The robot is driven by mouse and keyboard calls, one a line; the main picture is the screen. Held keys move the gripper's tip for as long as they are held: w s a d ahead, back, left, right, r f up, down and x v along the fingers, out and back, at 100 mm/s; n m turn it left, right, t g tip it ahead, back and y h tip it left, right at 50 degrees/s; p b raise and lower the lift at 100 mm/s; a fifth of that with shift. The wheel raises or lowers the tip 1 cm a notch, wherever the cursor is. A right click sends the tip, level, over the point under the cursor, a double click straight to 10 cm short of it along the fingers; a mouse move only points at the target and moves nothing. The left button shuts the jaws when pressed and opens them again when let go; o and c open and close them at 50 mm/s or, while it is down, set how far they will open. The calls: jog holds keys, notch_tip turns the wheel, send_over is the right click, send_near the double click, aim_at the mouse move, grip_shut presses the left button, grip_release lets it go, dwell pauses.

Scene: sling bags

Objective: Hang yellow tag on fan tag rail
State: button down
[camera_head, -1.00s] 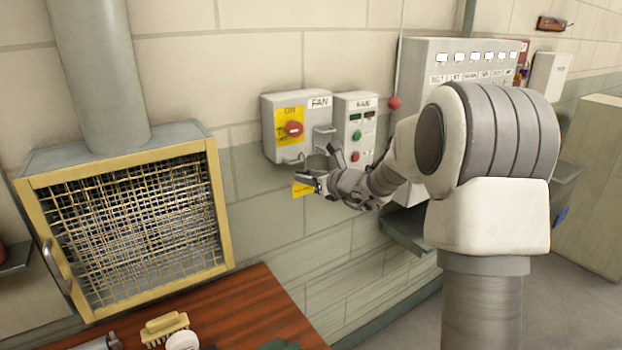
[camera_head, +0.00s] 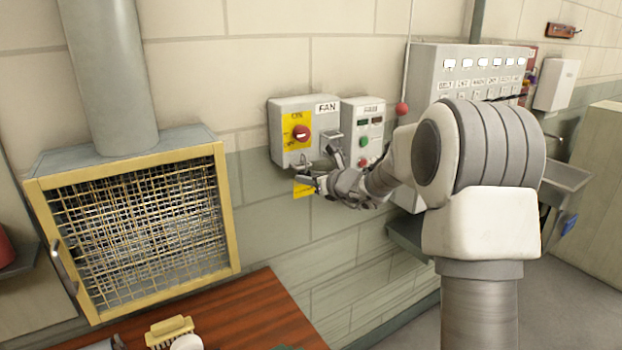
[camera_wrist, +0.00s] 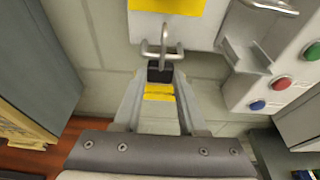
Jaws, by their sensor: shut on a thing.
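The yellow tag (camera_head: 302,191) hangs below my gripper (camera_head: 318,174), just under the FAN box (camera_head: 283,148). In the wrist view my gripper (camera_wrist: 160,74) is shut on the tag's black block, with the yellow part of the tag (camera_wrist: 159,93) showing between the fingers. A metal loop (camera_wrist: 165,36) stands up from the block. The fan tag rail (camera_wrist: 148,52), a small metal bar below the box, is at the loop in the picture. I cannot tell whether the loop is around the rail or only in front of it.
The FAN box has a red knob (camera_head: 301,132) on a yellow plate. A smaller button box (camera_head: 350,112) is beside it on the right, with a metal bracket (camera_wrist: 240,55) between. A mesh-fronted hood (camera_head: 232,225) and a wooden bench (camera_head: 240,310) are at left.

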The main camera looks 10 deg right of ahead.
jog(key=shift+f, duration=0.1)
notch_tip(320, 180, down, 2)
jog(key=b, duration=0.2)
jog(key=shift+f+b, duration=0.1)
jog(key=shift+b, duration=0.25)
jog(key=shift+c, duration=1.9)
grip_release()
jog(key=shift+o, duration=0.2)
jog(key=o, duration=0.3)
jog(key=shift+o, duration=0.2)
jog(key=shift+s, duration=0.1)
